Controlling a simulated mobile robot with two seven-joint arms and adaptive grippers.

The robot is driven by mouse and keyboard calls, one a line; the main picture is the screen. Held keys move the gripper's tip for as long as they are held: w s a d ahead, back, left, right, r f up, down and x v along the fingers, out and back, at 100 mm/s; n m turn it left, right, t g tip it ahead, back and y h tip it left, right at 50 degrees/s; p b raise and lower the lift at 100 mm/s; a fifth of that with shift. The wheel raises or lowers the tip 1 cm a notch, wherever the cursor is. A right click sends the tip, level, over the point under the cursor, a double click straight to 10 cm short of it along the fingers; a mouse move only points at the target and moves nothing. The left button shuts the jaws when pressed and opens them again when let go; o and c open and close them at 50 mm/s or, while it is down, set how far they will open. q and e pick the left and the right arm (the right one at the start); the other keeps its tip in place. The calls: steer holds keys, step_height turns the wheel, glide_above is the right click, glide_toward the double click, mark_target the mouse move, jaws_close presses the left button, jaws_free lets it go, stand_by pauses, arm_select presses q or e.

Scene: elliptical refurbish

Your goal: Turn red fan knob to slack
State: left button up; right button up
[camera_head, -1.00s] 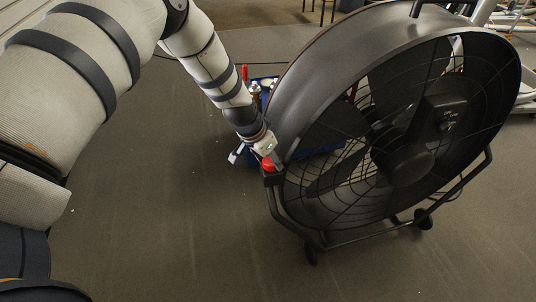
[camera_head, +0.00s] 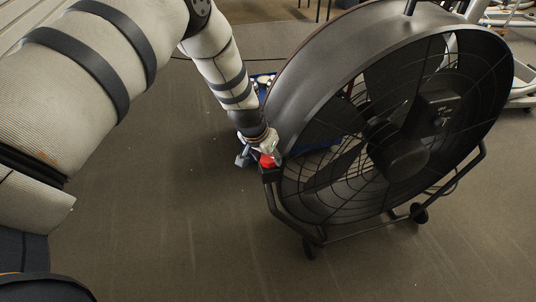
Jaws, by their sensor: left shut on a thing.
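A large black drum fan (camera_head: 395,125) stands on a wheeled frame at the right of the head view. The red knob (camera_head: 267,161) sits on the left side of the fan, where the drum meets the frame. My left gripper (camera_head: 270,152) is at the knob and shut on it, coming down from above. Its fingers are small in the view and partly cover the knob. The knob's exact turn angle is too small to tell. My right gripper is not in view.
A blue item (camera_head: 320,146) is partly hidden behind the fan and my left arm. Light metal equipment (camera_head: 510,95) stands at the far right. The dark floor (camera_head: 150,220) is clear in front and to the left.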

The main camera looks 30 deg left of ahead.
arm_select(q)
steer(key=o, duration=1.1)
steer(key=shift+o, duration=0.2)
steer(key=v, duration=0.8)
steer(key=shift+o, duration=0.2)
